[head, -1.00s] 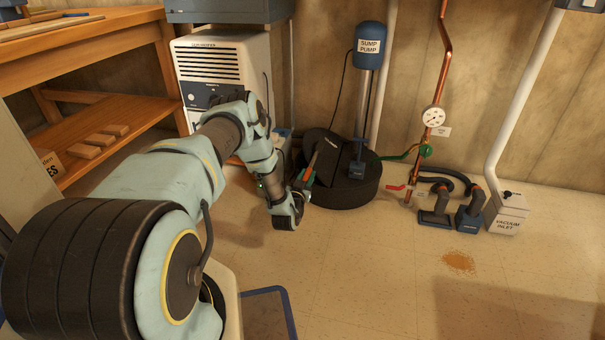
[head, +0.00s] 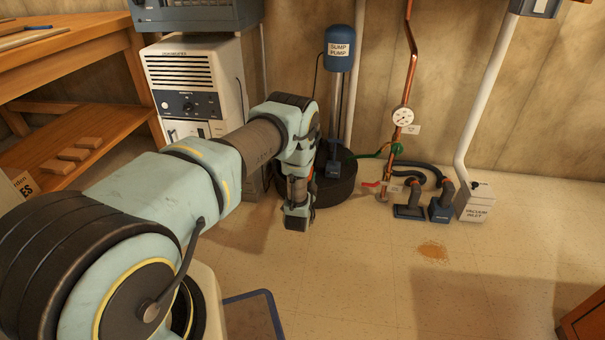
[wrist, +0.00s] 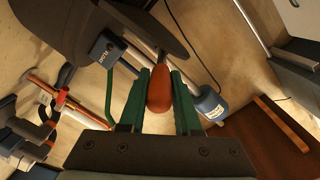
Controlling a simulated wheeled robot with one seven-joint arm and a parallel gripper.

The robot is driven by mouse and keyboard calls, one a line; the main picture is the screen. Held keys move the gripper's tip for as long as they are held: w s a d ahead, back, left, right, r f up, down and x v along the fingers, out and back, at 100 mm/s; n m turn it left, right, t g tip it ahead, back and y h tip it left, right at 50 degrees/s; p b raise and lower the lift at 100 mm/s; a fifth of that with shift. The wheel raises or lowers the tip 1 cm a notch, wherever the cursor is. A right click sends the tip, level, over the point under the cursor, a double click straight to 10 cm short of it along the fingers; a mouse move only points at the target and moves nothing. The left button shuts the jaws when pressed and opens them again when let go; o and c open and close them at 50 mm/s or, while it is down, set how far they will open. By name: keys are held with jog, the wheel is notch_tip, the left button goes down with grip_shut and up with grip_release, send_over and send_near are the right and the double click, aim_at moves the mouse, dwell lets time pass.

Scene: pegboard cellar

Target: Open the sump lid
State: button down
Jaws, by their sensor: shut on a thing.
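My gripper (wrist: 160,74), with green fingers, is shut on an orange-red handle (wrist: 159,92) in the wrist view. Beyond the handle is the dark sump lid (wrist: 150,28), seen as a slab that stands tilted away from the round black sump basin (wrist: 50,25). In the head view the black basin (head: 340,188) sits on the floor below the sump pump (head: 339,48). My forearm and wrist cover the basin's left side there, hiding the lid, the handle and my fingers. The lid's exact angle cannot be told.
A white dehumidifier cabinet (head: 195,85) stands left of the basin, behind my arm. Right of it are a copper pipe with a gauge (head: 402,116), two vacuum heads (head: 441,207) and the vacuum inlet (head: 476,203).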

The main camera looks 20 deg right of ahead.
jog(key=shift+s+d+f+m, duration=0.15)
jog(key=shift+s+d+m, duration=0.2)
jog(key=shift+d+m, duration=0.3)
jog(key=c, duration=0.6)
grip_release()
jog(key=p+v, duration=0.3)
jog(key=v, duration=0.7)
jog(key=shift+s+a, duration=0.15)
jog(key=shift+s, duration=0.25)
